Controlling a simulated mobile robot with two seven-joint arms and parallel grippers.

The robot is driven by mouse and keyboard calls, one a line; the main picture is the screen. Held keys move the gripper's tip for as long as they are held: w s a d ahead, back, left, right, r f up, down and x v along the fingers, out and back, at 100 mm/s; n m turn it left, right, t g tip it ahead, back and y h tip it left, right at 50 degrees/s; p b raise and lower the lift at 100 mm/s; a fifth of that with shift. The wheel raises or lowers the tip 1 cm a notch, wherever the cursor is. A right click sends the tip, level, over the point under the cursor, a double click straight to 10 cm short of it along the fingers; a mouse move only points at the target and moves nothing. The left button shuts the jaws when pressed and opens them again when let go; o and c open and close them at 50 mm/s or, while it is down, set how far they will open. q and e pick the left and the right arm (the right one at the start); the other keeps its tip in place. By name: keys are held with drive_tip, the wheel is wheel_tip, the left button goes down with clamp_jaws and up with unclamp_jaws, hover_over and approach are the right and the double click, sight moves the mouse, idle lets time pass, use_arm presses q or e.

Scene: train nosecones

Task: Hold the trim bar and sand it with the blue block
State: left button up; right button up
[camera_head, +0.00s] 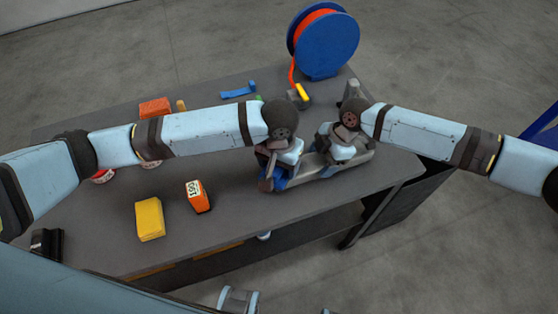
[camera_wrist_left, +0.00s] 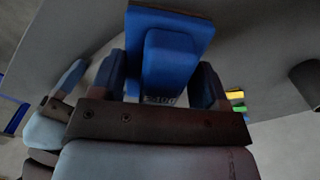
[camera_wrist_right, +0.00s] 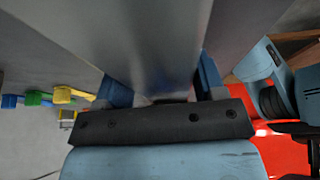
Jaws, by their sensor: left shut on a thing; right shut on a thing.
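The blue block (camera_wrist_left: 172,62) is between the fingers of my left gripper (camera_wrist_left: 170,90), which is shut on its raised grip; a marking on it is partly hidden. In the head view the blue block (camera_head: 281,184) is at the left end of the grey trim bar (camera_head: 312,180), mostly hidden by my left gripper (camera_head: 270,178). I cannot tell whether block and bar touch. My right gripper (camera_head: 335,160) is shut on the trim bar towards its right part. The bar (camera_wrist_right: 160,45) runs between its fingers (camera_wrist_right: 162,90) in the right wrist view.
A yellow block (camera_head: 149,219) and an orange block marked 190 (camera_head: 197,196) stand on the grey table (camera_head: 100,235) at the front left. A blue reel with orange hose (camera_head: 324,42), a blue tool (camera_head: 238,92) and an orange block (camera_head: 155,108) are at the back.

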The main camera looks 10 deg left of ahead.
sight(312, 162)
use_arm(q)
drive_tip(key=shift+f, duration=0.2)
drive_tip(key=shift+d, duration=0.1)
drive_tip(key=shift+w+d+r, duration=0.1)
drive_tip(key=shift+w+d, duration=0.7)
drive_tip(key=shift+d, duration=0.4)
drive_tip(key=shift+w+d, duration=0.75)
drive_tip(key=shift+d, duration=0.5)
drive_tip(key=shift+w+d+r, duration=0.1)
drive_tip(key=shift+w+d, duration=0.7)
drive_tip(key=shift+d, duration=0.4)
drive_tip(key=shift+a, duration=0.1)
drive_tip(key=shift+s+a+r, duration=0.1)
drive_tip(key=shift+s+a, duration=0.4)
drive_tip(key=shift+a, duration=0.3)
drive_tip(key=shift+s+a, duration=0.45)
drive_tip(key=shift+a, duration=0.35)
drive_tip(key=shift+s+a, duration=0.7)
drive_tip(key=shift+a, duration=0.35)
drive_tip(key=shift+s+a, duration=0.7)
drive_tip(key=shift+a, duration=0.3)
drive_tip(key=shift+r, duration=2.95)
